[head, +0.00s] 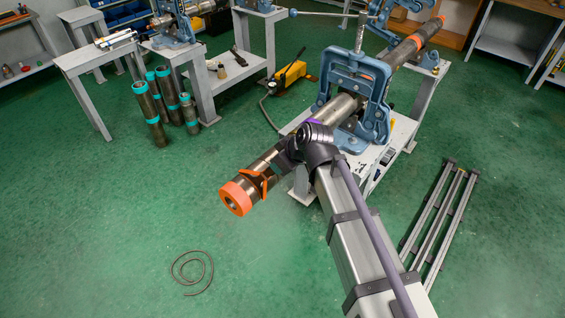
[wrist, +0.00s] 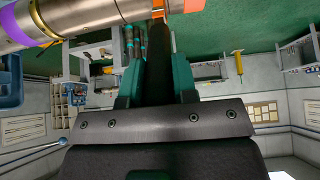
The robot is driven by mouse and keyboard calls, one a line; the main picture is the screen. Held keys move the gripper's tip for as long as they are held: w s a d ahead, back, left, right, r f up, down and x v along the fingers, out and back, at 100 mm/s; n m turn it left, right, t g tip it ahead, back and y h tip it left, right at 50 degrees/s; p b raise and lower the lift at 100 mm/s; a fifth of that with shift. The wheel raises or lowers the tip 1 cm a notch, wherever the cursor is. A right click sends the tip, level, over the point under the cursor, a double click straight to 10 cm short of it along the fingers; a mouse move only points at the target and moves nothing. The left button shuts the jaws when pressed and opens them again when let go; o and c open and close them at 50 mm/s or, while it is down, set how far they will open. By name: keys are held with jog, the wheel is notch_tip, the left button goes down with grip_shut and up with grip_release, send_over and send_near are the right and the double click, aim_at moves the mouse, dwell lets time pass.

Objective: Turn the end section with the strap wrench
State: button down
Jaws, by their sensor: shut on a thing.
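The pipe (head: 345,105) runs through a blue vise (head: 380,100) and slants down to the lower left. Its end section (head: 228,180) has an orange ring at its tip. The strap wrench (head: 264,182) shows as an orange piece at the end section, just behind that ring. In the wrist view, my gripper (wrist: 157,75) has its teal fingers shut on the wrench's dark handle (wrist: 158,38). The handle reaches up to the pipe (wrist: 85,14), where a bit of orange shows. My arm hides part of the pipe in the head view.
Several short pipes with teal bands (head: 150,115) stand on the floor at the left. A yellow pump (head: 289,76) lies behind the pipe. A coiled cable (head: 191,272) lies on the open green floor. Long rails (head: 438,215) lie at the right.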

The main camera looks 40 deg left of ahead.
jog(key=shift+a+r+h+p, duration=0.35)
jog(key=shift+a+r+p, duration=0.15)
jog(key=shift+a+p, duration=0.35)
jog(key=shift+a+r+h+p, duration=0.35)
jog(key=shift+a+r+p, duration=0.15)
jog(key=shift+a+p, duration=0.25)
jog(key=shift+s+a, duration=0.1)
jog(key=shift+a, duration=0.25)
jog(key=shift+s+a+r+h+p, duration=0.1)
jog(key=shift+a+r+h+p, duration=0.25)
jog(key=shift+a, duration=0.35)
jog(key=shift+w+a+r+h+p, duration=0.1)
jog(key=shift+a+r+h+p, duration=0.05)
jog(key=shift+a+h+p, duration=0.4)
jog(key=shift+s+a+r+h+p, duration=0.1)
jog(key=shift+a+r+h+p, duration=0.25)
jog(key=shift+a, duration=0.45)
jog(key=shift+h, duration=0.75)
jog(key=shift+s+a+r+p, duration=0.1)
jog(key=shift+a+p, duration=0.15)
jog(key=shift+a, duration=0.45)
jog(key=shift+w+a+r+p, duration=0.1)
jog(key=shift+a+p, duration=0.1)
jog(key=shift+a, duration=0.55)
jog(key=shift+s+a+r+p, duration=0.1)
jog(key=shift+a+p, duration=0.15)
jog(key=shift+a, duration=0.45)
jog(key=shift+d, duration=0.1)
